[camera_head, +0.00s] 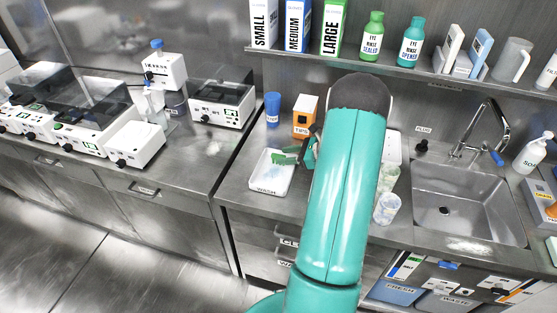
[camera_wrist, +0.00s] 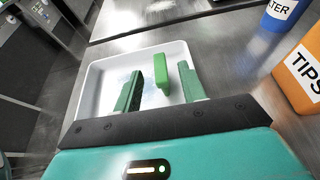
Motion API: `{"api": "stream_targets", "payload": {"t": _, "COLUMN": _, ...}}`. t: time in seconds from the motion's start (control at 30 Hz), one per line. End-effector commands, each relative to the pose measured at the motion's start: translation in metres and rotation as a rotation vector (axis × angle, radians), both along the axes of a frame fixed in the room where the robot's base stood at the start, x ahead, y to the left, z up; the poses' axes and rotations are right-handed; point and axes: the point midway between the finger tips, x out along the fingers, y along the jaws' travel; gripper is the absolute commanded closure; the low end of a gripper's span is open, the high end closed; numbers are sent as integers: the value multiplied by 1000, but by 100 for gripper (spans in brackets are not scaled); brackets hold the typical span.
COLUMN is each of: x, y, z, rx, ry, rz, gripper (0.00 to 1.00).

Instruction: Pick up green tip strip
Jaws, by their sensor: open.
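The green tip strip (camera_wrist: 163,76) is a small bright green bar in the wrist view. It shows over the white tray (camera_wrist: 92,88), between the two fingers in the picture. My gripper (camera_wrist: 158,66) is open, with its dark green fingers spread and a visible gap on each side of the strip. I cannot tell how far the fingertips are above the strip. In the head view, the tray marked WASH (camera_head: 269,186) sits on the counter, and my gripper (camera_head: 287,157) reaches over its right side. My arm hides part of the counter there.
An orange TIPS box (camera_wrist: 300,70) and a blue cup (camera_wrist: 284,12) stand right of the tray in the wrist view. Clear cups (camera_head: 387,208) and a sink (camera_head: 464,208) lie right of my arm. A shelf (camera_head: 400,70) with boxes and bottles runs above.

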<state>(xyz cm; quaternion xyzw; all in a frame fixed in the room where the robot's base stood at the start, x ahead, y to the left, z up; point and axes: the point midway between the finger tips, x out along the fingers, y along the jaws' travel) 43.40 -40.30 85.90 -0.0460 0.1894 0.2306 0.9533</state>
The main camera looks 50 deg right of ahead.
Motion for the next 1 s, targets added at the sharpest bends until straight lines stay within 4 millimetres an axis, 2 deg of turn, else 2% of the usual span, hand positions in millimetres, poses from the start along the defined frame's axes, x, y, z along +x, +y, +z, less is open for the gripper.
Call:
{"api": "stream_targets", "payload": {"t": 0.2, "x": 27, "y": 13, "z": -14, "rx": 0, "ry": 0, "rz": 4, "gripper": 59}}
{"api": "stream_targets", "payload": {"t": 0.47, "x": 30, "y": 14, "z": -15, "rx": 0, "ry": 0, "rz": 2, "gripper": 59}}
{"api": "stream_targets", "payload": {"t": 0.67, "x": 30, "y": 14, "z": -15, "rx": 0, "ry": 0, "rz": 2, "gripper": 98}}
{"api": "stream_targets", "payload": {"t": 1.0, "x": 30, "y": 14, "z": -14, "rx": -1, "ry": 0, "rz": 3, "gripper": 100}}
